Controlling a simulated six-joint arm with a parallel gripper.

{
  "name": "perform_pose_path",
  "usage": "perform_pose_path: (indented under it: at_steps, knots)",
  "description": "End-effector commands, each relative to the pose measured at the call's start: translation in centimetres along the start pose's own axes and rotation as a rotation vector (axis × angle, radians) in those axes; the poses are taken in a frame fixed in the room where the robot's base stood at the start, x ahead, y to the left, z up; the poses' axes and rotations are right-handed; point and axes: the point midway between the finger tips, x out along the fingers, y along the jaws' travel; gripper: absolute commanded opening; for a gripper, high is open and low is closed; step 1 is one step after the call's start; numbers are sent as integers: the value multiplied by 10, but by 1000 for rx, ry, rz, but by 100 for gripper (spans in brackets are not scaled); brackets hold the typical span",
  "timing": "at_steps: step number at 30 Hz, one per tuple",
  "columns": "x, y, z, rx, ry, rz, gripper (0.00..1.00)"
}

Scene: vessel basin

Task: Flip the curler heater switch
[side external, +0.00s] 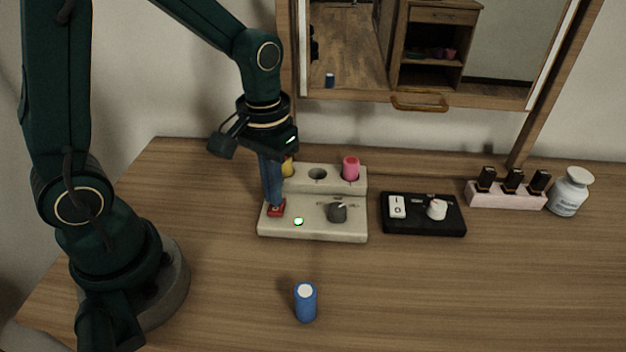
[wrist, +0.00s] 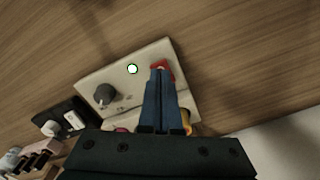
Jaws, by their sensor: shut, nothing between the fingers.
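The cream curler heater (side external: 315,226) sits on the table left of centre in the side view, and it also shows in the wrist view (wrist: 150,55). Its red switch (side external: 275,210) is at its front left. A green light (side external: 298,221) glows next to it, and a grey knob (side external: 337,212) is to the right. My gripper (side external: 273,203) is shut and empty, pointing down with its blue fingertips at the red switch. In the wrist view the fingertips (wrist: 160,70) partly cover the switch (wrist: 168,73); I cannot tell whether they press on it.
A pink curler (side external: 351,167) and a yellow curler (side external: 288,167) stand in the heater's back row, around an empty hole. A blue curler (side external: 306,303) stands in front. A black box (side external: 423,228) with a white rocker and knob is to the right. A mirror is behind.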

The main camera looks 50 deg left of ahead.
Motion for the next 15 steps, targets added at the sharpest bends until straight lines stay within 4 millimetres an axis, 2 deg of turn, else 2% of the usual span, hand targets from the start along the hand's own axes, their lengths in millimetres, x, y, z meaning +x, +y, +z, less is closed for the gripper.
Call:
perform_pose_path:
  at_steps: [15]
  knots:
    - [5, 0, 0, 0, 0, 0, 0]
